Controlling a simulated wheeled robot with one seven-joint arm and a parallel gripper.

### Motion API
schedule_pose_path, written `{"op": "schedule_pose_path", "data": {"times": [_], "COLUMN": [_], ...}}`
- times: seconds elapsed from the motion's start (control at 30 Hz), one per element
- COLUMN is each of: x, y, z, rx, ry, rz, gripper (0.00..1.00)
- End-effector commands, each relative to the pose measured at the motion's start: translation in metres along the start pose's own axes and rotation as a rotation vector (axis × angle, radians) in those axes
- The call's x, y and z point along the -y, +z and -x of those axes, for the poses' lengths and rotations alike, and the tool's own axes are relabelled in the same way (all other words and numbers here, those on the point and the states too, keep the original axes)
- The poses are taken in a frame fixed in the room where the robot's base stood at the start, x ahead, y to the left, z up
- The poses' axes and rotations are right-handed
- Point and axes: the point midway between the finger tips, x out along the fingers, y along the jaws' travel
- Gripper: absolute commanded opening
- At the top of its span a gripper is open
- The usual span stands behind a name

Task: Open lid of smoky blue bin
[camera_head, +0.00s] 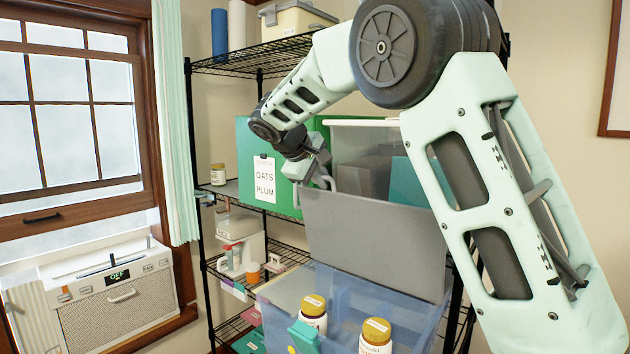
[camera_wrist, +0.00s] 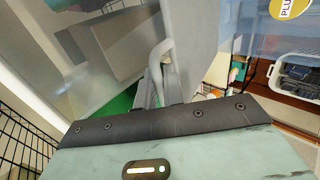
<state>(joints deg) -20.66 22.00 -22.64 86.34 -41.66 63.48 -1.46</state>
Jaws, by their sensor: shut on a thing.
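The smoky blue bin (camera_head: 345,290) is a translucent blue box at the lower middle of the head view. Its grey lid (camera_head: 375,240) stands raised, nearly upright, at the back of the bin, and the inside shows. My gripper (camera_head: 325,181) is at the lid's upper left corner, shut on the lid's edge. The exact contact between the fingers and the lid is partly hidden.
Two jars with yellow lids (camera_head: 313,305) (camera_head: 376,332) stand at the blue bin. Behind the lid are a green box labelled OATS PLUM (camera_head: 250,150) and a clear bin (camera_head: 365,135) on a black wire shelf (camera_head: 240,68). A window air conditioner (camera_head: 110,295) is at left.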

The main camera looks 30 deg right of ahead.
Motion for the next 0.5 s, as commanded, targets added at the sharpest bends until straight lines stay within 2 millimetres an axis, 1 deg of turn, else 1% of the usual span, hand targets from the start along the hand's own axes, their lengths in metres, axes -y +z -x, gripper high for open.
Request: {"op": "schedule_pose_path", "data": {"times": [0.33,0.37,0.4,0.5], "x": [0.001,0.0011,0.0013,0.0021], "y": [0.0002,0.0002,0.0002,0.0002], "z": [-0.0013,-0.0013,-0.0014,-0.0018], "rx": [0.001,0.001,0.001,0.002], "ry": [-0.001,-0.001,-0.001,-0.003], "rz": [0.003,0.003,0.003,0.003], "gripper": [0.0,0.15,0.26,0.26]}}
